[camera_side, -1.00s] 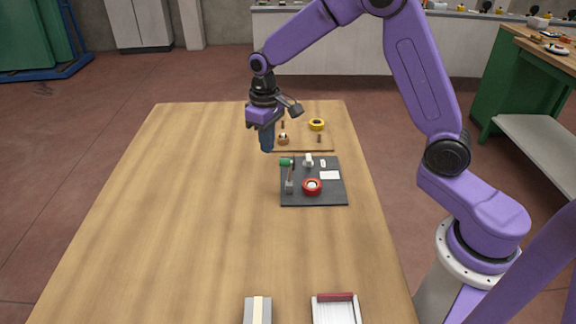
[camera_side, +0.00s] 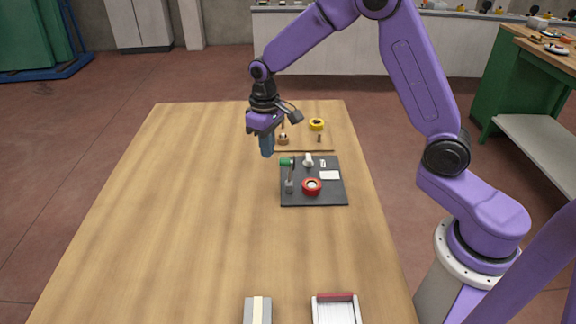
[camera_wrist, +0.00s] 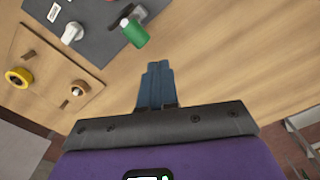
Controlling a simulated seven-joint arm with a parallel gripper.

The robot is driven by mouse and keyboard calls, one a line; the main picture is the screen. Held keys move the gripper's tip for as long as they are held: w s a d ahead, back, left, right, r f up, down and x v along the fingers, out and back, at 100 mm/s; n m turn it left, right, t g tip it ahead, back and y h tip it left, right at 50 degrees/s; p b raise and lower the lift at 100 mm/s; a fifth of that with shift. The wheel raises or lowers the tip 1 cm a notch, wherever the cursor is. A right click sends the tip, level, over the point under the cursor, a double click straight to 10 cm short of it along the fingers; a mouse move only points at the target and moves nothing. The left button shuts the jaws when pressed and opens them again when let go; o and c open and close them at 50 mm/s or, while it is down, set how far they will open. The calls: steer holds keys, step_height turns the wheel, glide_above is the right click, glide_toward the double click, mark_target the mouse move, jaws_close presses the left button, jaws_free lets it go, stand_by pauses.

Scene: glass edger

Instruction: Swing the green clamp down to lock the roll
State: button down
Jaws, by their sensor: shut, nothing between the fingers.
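The green clamp (camera_side: 286,161) is a green handle on a thin upright lever at the left side of a dark base plate (camera_side: 330,195). Its green end also shows in the wrist view (camera_wrist: 135,35), where it stands up off the plate. A red roll (camera_side: 312,187) with a pale centre sits on the plate, right of the lever's foot. My gripper (camera_side: 267,152) has blue fingers pointing down, left of and behind the green handle in the side view. In the wrist view my gripper (camera_wrist: 157,68) is shut and empty, with a small gap to the green handle.
A white knob (camera_side: 308,160) stands on the plate beside the clamp. Behind it a wooden board (camera_side: 300,150) carries a yellow roll (camera_side: 317,124), a brown roll and pegs. A white tray (camera_side: 336,312) and a grey block (camera_side: 258,311) lie at the front. The left table is clear.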

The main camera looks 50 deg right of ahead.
steer(key=shift+f, duration=2.7)
steer(key=shift+s+d+r, duration=0.1)
steer(key=shift+s+d, duration=0.7)
steer(key=shift+s+d+r, duration=0.2)
steer(key=shift+s+d, duration=0.45)
steer(key=shift+s+d+r, duration=0.15)
steer(key=shift+s+d, duration=0.45)
steer(key=shift+d, duration=0.05)
steer(key=shift+r, duration=3.5)
